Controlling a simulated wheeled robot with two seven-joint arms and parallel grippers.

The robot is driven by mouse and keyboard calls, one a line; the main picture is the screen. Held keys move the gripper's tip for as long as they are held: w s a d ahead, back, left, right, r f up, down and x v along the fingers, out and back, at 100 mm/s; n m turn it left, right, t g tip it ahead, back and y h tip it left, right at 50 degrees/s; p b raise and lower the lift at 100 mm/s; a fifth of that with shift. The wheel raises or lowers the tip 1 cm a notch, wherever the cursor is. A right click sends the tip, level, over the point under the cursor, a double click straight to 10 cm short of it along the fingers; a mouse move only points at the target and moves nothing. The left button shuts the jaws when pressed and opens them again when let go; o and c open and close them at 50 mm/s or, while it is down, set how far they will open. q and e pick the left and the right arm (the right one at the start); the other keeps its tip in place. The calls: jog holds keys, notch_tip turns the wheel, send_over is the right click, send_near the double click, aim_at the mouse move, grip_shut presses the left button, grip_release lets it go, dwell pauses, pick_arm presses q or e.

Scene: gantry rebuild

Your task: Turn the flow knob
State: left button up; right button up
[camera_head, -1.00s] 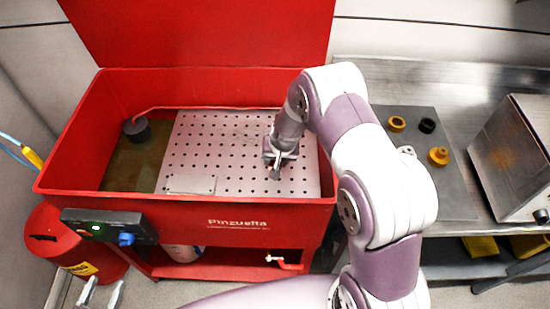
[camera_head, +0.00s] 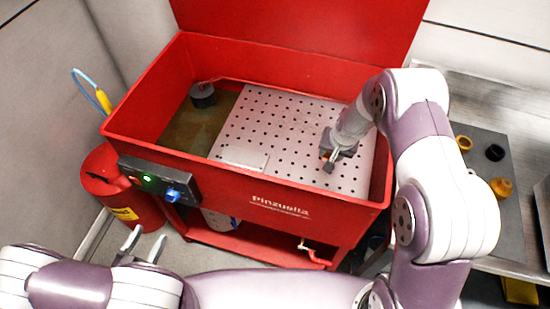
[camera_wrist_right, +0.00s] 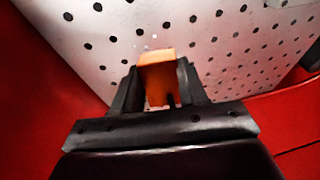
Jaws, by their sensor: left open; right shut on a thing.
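The blue flow knob (camera_head: 173,195) sits on the dark control panel (camera_head: 150,177) at the front left of the red parts washer, right of a lit green light. My left gripper (camera_head: 146,243) is open and empty, below and in front of the panel, apart from the knob. My right gripper (camera_head: 328,163) is over the perforated plate in the washer. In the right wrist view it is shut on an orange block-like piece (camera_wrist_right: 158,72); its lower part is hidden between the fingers.
The red washer tub (camera_head: 230,172) holds the perforated plate (camera_head: 262,125) and a dark round fitting (camera_head: 203,96). A red canister (camera_head: 118,190) stands left of the panel. A steel bench with a grey mat (camera_head: 512,220) and several small rings is at right.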

aim_at(172, 197)
pick_arm(q)
jog(key=x, duration=1.2)
jog(key=shift+t, duration=0.3)
jog(key=shift+c, duration=0.3)
jog(key=c, duration=1)
